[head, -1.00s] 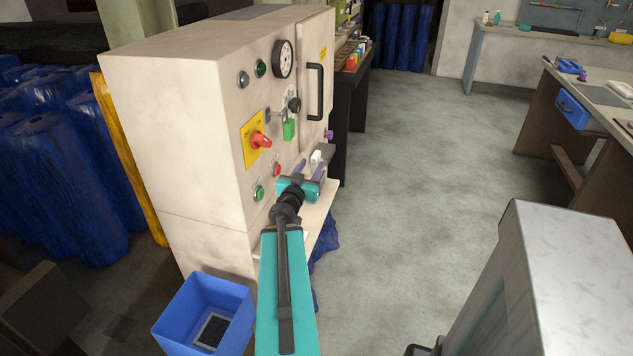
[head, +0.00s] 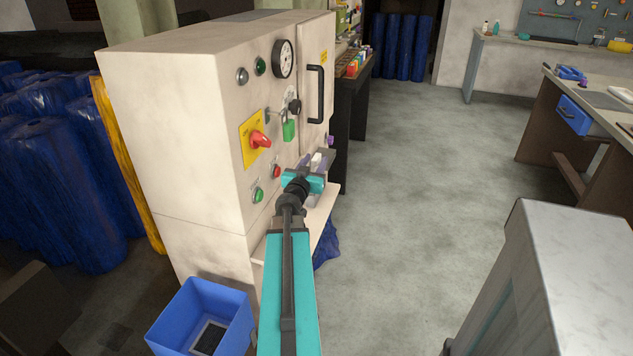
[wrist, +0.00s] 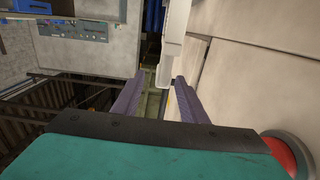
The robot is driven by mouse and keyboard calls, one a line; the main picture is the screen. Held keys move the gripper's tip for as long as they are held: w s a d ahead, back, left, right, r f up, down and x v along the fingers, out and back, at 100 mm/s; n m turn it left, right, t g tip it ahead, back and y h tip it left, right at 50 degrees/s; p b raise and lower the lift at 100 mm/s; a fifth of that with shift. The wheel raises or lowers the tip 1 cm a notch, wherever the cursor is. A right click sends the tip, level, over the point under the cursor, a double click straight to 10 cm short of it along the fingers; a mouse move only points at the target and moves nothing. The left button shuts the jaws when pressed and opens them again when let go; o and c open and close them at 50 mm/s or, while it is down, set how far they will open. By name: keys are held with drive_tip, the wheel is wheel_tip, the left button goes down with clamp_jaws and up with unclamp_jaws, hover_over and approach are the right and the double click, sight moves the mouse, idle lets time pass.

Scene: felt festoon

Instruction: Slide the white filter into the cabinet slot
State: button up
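The white filter appears to be the small pale block (head: 316,160) beside the cabinet's front face, just past my gripper. In the wrist view a long white piece (wrist: 173,45) comes down from the top, and its lower end lies between my fingertips. My gripper (wrist: 160,78) is open, its two purple-grey fingers apart, with a clear gap on the left and a narrower one on the right. In the head view my gripper (head: 312,168) is close to the cream cabinet (head: 190,130). I cannot make out the slot.
The cabinet front carries a red switch (head: 260,140), a green padlock (head: 289,130), a dial (head: 283,58) and a black handle (head: 316,92). A ledge (head: 322,212) juts out below my gripper. A blue bin (head: 205,315) stands at its foot.

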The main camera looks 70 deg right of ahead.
sight(320, 154)
drive_tip(key=shift+d, duration=0.75)
drive_tip(key=shift+w+d+f+b, duration=0.15)
drive_tip(key=shift+d+f+b, duration=0.05)
drive_tip(key=shift+d, duration=0.6)
drive_tip(key=shift+w+d+f+b, duration=0.15)
drive_tip(key=shift+d+f, duration=0.05)
drive_tip(key=shift+d, duration=1.6)
clamp_jaws()
